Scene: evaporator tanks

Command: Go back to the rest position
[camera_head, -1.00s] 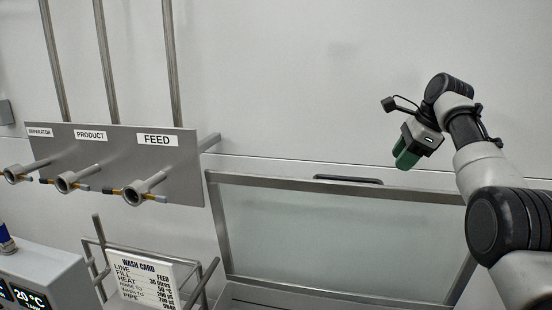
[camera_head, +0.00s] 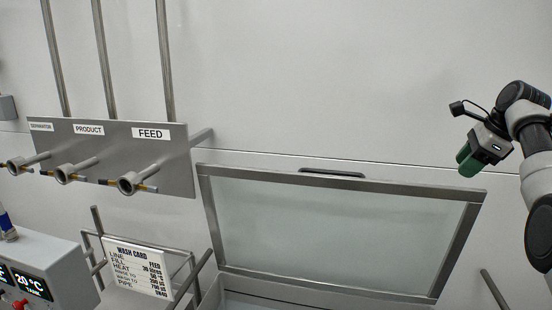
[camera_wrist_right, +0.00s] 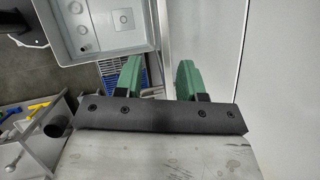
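My right gripper (camera_head: 474,158) is at the right side of the head view, in the air in front of the white wall and right of the raised lid. In the right wrist view its two green fingers (camera_wrist_right: 156,80) stand apart with nothing between them. My left gripper is not in view in either picture.
A glazed lid (camera_head: 330,225) with a metal frame stands raised in the middle. A panel with FEED, PRODUCT and SEPARATOR pipe ends (camera_head: 128,183) is at left. A wash card (camera_head: 140,268) and a 20 °C display box (camera_head: 50,278) sit lower left. A grey basin (camera_wrist_right: 100,28) shows in the wrist view.

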